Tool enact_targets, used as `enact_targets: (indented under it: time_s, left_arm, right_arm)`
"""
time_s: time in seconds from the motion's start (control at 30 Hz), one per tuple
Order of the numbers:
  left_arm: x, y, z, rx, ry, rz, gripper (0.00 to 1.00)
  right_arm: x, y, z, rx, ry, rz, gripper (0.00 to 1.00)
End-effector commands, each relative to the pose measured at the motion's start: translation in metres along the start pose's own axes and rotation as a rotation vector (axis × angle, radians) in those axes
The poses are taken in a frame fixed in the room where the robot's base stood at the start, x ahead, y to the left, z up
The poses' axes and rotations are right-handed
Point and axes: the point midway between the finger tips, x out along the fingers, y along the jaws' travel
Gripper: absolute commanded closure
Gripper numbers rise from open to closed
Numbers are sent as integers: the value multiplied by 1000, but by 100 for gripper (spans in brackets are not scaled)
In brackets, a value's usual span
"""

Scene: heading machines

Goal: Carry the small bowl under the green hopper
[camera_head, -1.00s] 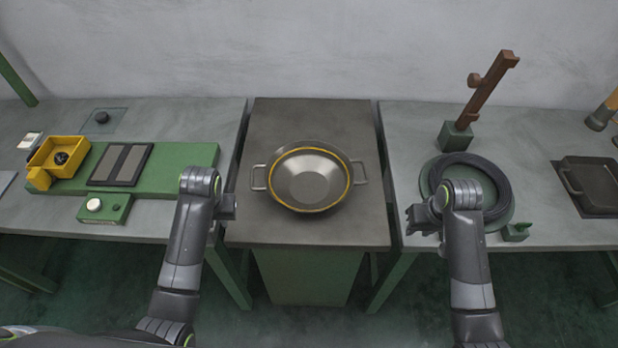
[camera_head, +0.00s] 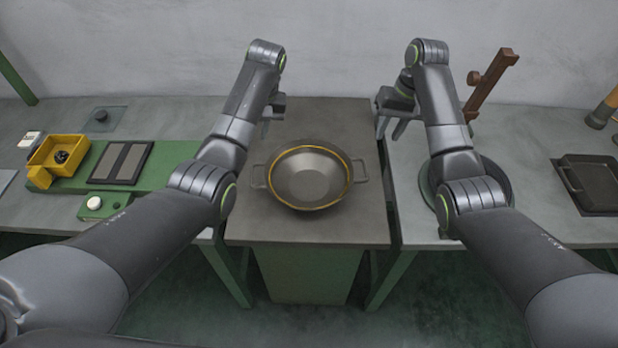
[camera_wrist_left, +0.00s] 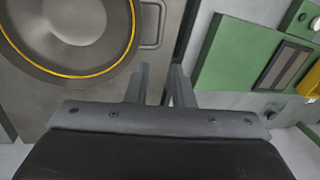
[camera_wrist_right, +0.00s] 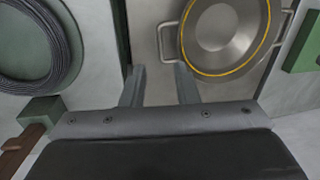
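A metal bowl with two side handles and a yellow ring (camera_head: 310,178) sits upright on the middle table. It also shows in the left wrist view (camera_wrist_left: 75,25) and the right wrist view (camera_wrist_right: 225,30). I cannot tell whether it is the small bowl, and I see no smaller one. No green hopper is clear in any view. My left gripper (camera_head: 274,112) is above the back left of the middle table, its fingers apart and empty (camera_wrist_left: 158,72). My right gripper (camera_head: 391,124) is near the gap between the middle and right tables, its fingers apart and empty (camera_wrist_right: 159,70). Both are clear of the bowl.
On the left table, a yellow box (camera_head: 58,155) stands on a green base (camera_head: 170,172) with a dark panel. A dark coil (camera_head: 497,178) on a green disc and a brown post (camera_head: 488,85) stand on the right table. A dark tray (camera_head: 594,180) lies far right.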

Motion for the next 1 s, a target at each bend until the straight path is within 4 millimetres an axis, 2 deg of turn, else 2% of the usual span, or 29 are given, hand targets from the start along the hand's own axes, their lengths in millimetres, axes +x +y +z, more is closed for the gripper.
enact_targets:
  time_s: [0.23, 0.37, 1.0]
  left_arm:
    - [3, 0, 0, 0, 0, 1, 78]
    - [14, 0, 0, 0, -1, 1, 78]
    - [133, -1, 0, 1, -1, 0, 78]
  right_arm:
    - [3, 0, 0, 0, 1, 0, 72]
    - [14, 0, 1, 1, -1, -1, 72]
    - [133, 0, 0, 1, -1, 1, 72]
